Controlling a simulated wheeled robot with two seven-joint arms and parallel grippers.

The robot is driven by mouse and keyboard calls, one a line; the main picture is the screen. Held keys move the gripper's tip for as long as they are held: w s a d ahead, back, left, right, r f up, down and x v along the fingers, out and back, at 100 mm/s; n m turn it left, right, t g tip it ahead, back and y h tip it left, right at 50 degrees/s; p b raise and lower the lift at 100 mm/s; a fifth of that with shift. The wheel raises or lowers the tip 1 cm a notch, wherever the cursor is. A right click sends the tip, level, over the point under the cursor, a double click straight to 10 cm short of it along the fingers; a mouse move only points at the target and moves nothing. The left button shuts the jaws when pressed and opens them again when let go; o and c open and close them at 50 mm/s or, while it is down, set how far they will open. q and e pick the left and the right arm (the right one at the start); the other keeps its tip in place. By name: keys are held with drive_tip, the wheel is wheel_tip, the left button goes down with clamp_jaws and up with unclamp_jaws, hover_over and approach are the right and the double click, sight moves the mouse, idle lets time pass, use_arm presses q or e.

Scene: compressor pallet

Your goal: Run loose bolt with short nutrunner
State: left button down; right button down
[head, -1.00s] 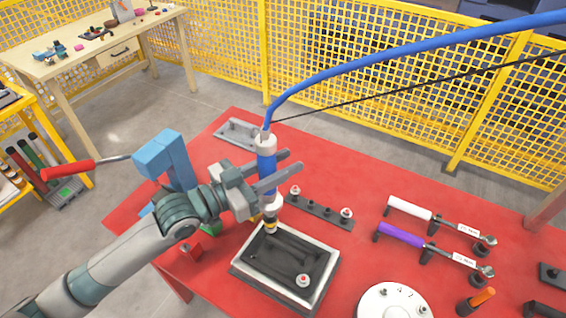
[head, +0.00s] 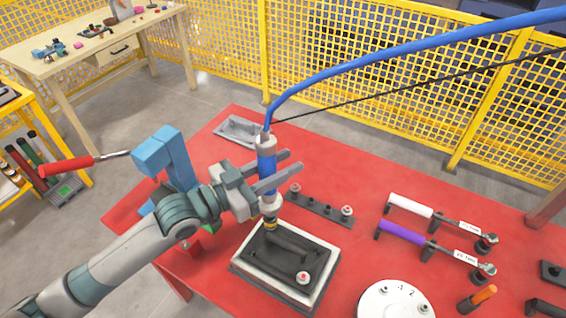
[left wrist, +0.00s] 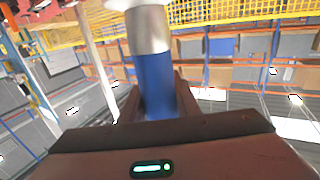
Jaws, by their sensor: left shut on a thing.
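My left gripper (head: 268,180) is shut on the nutrunner (head: 267,158), a blue and silver upright tool with a blue hose at its top. The tool also shows between the fingers in the left wrist view (left wrist: 155,75). Its dark, yellow-banded lower end is over the far left corner of the black, white-rimmed tray-like part (head: 244,263) on the red table. Whether the tip touches anything there is too small to tell. A bolt with a red-marked head (head: 303,278) stands at that part's near right corner. My right gripper is not in view.
A dark strip with bolts (head: 320,207) lies just behind. White (head: 410,207) and purple (head: 401,235) handled wrenches rest at the right. A white numbered disc (head: 395,302) is at the front. A blue clamp-like stand (head: 165,160) rises beside my left arm.

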use_arm(q)
drive_tip(key=shift+f+b, duration=0.35)
drive_tip(key=shift+f, duration=0.1)
idle(0.3)
drive_tip(key=shift+f, duration=0.2)
drive_tip(key=shift+f+b, duration=0.6)
drive_tip(key=shift+f, duration=0.25)
idle(0.7)
drive_tip(key=shift+f, duration=0.1)
idle(1.1)
drive_tip(key=shift+r+p, duration=2.25)
drive_tip(key=shift+r, duration=0.5)
